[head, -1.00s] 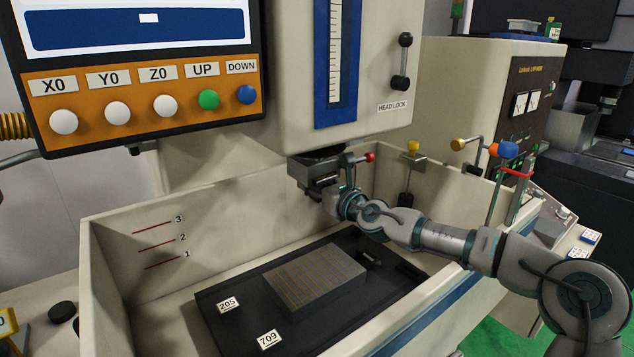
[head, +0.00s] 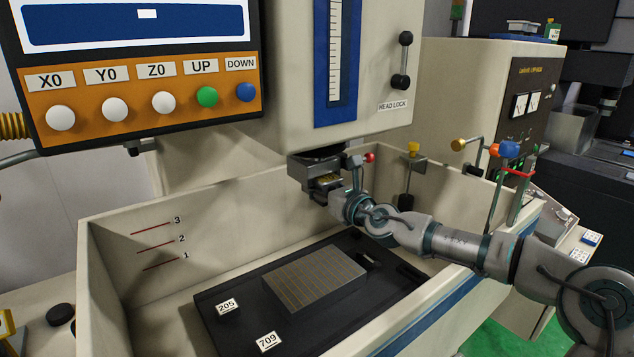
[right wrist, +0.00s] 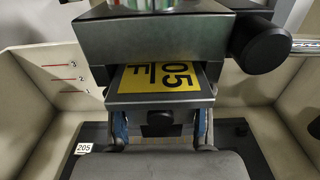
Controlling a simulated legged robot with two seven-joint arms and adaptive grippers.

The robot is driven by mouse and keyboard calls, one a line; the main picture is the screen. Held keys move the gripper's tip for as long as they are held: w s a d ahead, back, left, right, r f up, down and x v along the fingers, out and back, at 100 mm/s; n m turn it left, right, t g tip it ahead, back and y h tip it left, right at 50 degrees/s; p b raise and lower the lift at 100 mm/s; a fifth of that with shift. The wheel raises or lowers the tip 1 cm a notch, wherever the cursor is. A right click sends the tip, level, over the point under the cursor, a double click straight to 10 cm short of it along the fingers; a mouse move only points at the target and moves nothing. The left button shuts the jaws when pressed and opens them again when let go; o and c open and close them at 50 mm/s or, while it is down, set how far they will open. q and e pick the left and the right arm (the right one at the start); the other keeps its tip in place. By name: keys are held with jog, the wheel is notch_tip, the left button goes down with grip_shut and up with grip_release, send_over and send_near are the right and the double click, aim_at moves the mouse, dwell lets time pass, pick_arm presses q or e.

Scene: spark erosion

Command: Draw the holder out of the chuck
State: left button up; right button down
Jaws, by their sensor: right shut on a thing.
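The chuck (head: 312,167) hangs under the machine head; in the right wrist view it is a grey block (right wrist: 160,42) with a black knob at its right. The holder (head: 326,181) is a dark block with a yellow label. In the right wrist view the holder (right wrist: 124,97) juts out below the chuck toward me, and its label reads "05" and "F". Its far end is hidden by the chuck, so I cannot tell how much is still inside. My right gripper (head: 324,194) is shut on the holder's near end. My left gripper is not in view.
Below is the open tank (head: 120,225) with a black plate (head: 235,325) and a grey gridded block (head: 315,281). A red-tipped lever (head: 369,157) stands beside the chuck. The tank's front wall passes under my right arm. Labels 205 and 709 lie on the plate.

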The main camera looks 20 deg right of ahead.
dwell(0.3)
jog(key=b+v, duration=0.1)
jog(key=v, duration=0.9)
jog(key=shift+s, duration=0.2)
dwell(1.3)
jog(key=shift+d, duration=0.15)
